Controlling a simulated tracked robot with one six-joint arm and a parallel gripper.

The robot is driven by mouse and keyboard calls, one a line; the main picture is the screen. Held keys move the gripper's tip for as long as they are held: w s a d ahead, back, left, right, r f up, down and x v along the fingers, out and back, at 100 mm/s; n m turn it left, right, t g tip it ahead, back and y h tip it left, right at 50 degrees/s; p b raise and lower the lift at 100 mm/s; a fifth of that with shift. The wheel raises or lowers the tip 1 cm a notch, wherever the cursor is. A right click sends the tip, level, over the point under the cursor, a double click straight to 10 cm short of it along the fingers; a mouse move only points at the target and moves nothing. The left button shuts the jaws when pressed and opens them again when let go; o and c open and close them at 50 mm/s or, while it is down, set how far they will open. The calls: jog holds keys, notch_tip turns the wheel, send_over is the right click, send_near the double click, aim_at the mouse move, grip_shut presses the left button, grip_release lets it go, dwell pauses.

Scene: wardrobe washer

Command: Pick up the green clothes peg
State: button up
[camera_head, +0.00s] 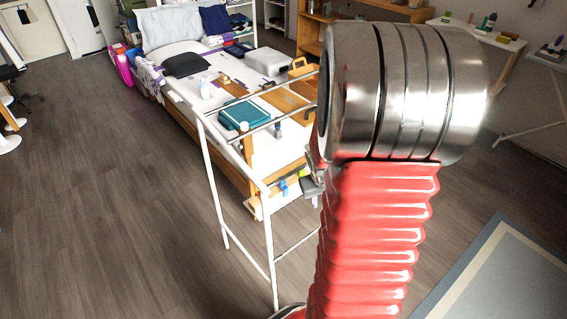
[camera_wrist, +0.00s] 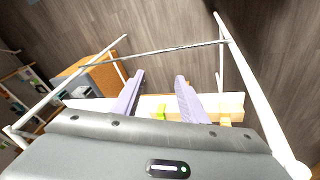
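In the wrist view, my gripper (camera_wrist: 160,76) has two lavender fingers spread apart with a clear gap between them. A small yellow-green piece, apparently the green clothes peg (camera_wrist: 161,110), shows in that gap, nearer the finger bases than the tips. It appears to be at a pale, narrow ledge (camera_wrist: 149,104); whether a finger touches it I cannot tell.
A white metal rack frame (camera_head: 212,185) stands around the ledge, its rails close to my arm. A yellow piece (camera_wrist: 225,120) sits right of the fingers. A bed (camera_head: 185,62) and a teal box (camera_head: 243,114) lie beyond. The floor at left is clear.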

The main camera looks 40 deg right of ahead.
jog(key=d+f, duration=0.4)
jog(key=n+t+y, duration=0.4)
jog(key=n+t, duration=0.1)
jog(key=t, duration=1.1)
send_near(301, 173)
jog(key=w, duration=0.1)
jog(key=shift+w, duration=0.1)
jog(key=w, duration=0.8)
jog(key=shift+a+f, duration=0.1)
jog(key=shift+a, duration=0.05)
jog(key=shift+w, duration=0.25)
